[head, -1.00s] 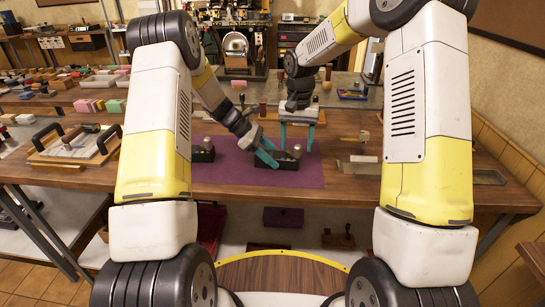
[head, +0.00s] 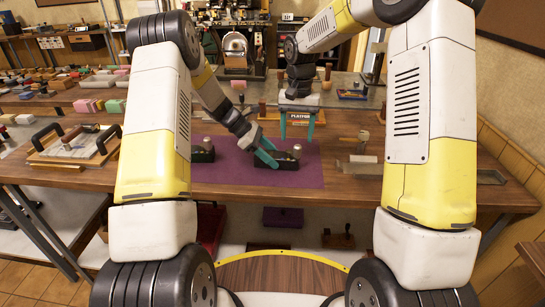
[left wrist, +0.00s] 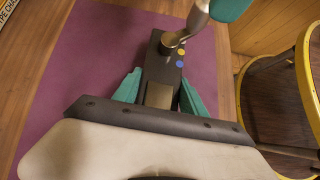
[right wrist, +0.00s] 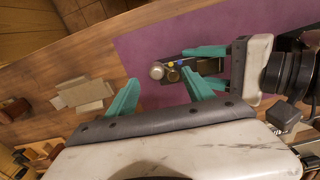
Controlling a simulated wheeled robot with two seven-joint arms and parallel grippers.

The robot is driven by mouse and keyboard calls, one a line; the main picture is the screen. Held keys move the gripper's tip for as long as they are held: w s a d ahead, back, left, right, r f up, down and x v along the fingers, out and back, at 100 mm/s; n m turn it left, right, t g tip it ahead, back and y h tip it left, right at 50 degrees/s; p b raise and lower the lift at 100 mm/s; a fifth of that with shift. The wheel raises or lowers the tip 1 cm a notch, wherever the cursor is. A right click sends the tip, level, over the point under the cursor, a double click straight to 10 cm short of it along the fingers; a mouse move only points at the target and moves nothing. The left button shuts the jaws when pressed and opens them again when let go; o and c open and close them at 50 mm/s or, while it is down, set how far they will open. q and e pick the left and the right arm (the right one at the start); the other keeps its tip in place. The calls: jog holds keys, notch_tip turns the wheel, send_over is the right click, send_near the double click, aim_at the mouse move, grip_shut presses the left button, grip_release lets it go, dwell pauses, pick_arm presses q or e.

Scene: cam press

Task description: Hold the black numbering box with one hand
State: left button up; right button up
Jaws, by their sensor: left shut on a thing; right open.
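The black numbering box (head: 289,163) lies on the purple mat, with a round metal knob at its right end. My left gripper (head: 268,158) is shut across the box from the left. In the left wrist view the box (left wrist: 160,68) lies between the teal fingers, with a yellow and a blue dot on its top. My right gripper (head: 297,134) is open and empty, above and behind the box. In the right wrist view the box's knob end (right wrist: 172,68) shows beyond my right fingers, with my left gripper's fingers (right wrist: 205,66) around its body.
A second black box (head: 203,153) with a knob sits on the purple mat (head: 240,178) to the left. A block labelled platen (head: 300,117) stands behind my right gripper. Pale metal plates (head: 360,163) lie to the right. A handled tray (head: 72,146) is at far left.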

jog(key=shift+r, duration=0.1)
jog(key=shift+r, duration=2.4)
jog(key=shift+r, duration=0.1)
notch_tip(320, 180, up, 12)
